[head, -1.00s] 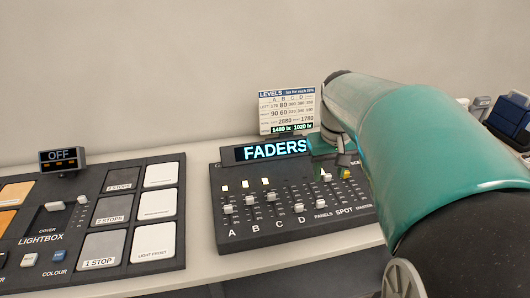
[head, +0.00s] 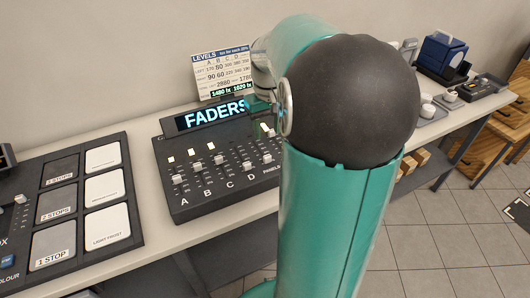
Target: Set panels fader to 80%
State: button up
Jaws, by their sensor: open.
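The fader console (head: 190,205) stands on the bench, with a lit sign reading FADERS (head: 214,114) at its back. The panels fader's pale cap (head: 267,158) sits low in its slot, just above the PANELS label and near the edge of my arm. My gripper (head: 262,118) shows only in part, above the back right of the console and apart from the panels cap. It is open; its fingertips are small and partly hidden by my arm. The right end of the console, with the spot and master faders, is mostly hidden behind my arm.
A levels card (head: 221,74) stands behind the console. The lightbox panel (head: 75,210) with grey and white tiles lies to the left. A blue box (head: 441,52), white cups and a tray stand farther right on the bench. Wooden drawers (head: 490,150) stand beyond.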

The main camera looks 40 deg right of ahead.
aim_at(267, 156)
notch_tip(267, 156, down, 10)
jog(key=shift+r, duration=0.1)
grip_shut()
